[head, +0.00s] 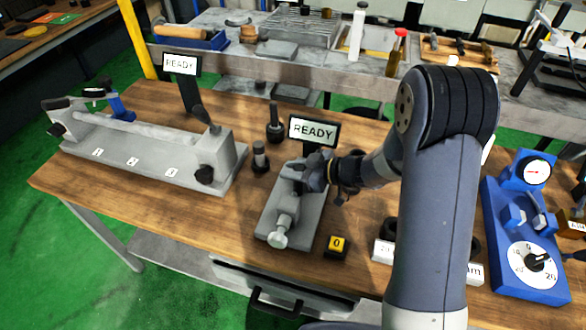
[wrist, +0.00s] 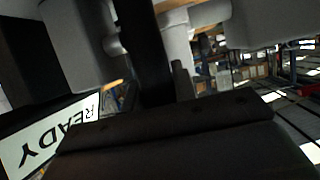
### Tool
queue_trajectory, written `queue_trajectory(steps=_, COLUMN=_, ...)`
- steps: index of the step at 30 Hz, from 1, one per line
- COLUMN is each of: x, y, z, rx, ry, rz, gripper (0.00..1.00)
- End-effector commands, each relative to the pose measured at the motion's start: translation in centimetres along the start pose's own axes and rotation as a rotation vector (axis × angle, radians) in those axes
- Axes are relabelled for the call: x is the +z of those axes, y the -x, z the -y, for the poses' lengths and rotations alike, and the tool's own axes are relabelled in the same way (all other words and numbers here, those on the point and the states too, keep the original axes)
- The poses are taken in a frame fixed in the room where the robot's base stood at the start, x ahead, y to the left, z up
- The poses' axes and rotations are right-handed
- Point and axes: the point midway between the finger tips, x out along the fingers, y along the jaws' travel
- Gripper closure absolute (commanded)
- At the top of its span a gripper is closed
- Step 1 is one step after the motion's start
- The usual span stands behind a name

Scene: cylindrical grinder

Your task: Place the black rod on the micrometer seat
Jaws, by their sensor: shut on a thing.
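The micrometer (head: 268,235) is a grey fixture with a round knob at its front, near the middle of the wooden table. My gripper (head: 318,175) is over its rear part, beside the READY display (head: 313,132). It is shut on the black rod, which shows in the wrist view as a dark upright bar (wrist: 145,50) between grey metal parts (wrist: 80,40). In the head view the rod is hard to make out against my dark gripper. Whether it touches the seat cannot be told; the seat is mostly hidden.
Two dark upright pieces (head: 274,125) and (head: 260,158) stand left of the micrometer. A long grey fixture (head: 150,160) is at left, a blue gauge unit (head: 525,225) at right. A yellow-topped button (head: 337,245) is close to the micrometer's front right.

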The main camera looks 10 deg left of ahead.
Motion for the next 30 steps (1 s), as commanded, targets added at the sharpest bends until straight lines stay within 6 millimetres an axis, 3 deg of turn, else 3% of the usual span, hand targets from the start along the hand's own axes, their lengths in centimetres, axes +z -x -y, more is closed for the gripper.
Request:
queue_trajectory(steps=5, x=0.3, y=-0.1, z=0.0, rx=0.0, ry=0.001, rz=-0.002, gripper=1.0)
queue_trajectory(steps=6, x=0.3, y=-0.1, z=0.0, rx=-0.001, ry=0.0, rz=0.0, gripper=0.7)
queue_trajectory(steps=8, x=0.3, y=-0.1, z=0.0, rx=-0.001, ry=0.0, rz=0.0, gripper=0.65)
queue_trajectory(steps=19, x=-0.1, y=0.8, z=-0.1, rx=0.002, ry=0.001, rz=-0.001, gripper=0.65)
queue_trajectory(steps=30, x=0.0, y=8.3, z=-0.1, rx=0.005, ry=0.001, rz=0.0, gripper=0.65)
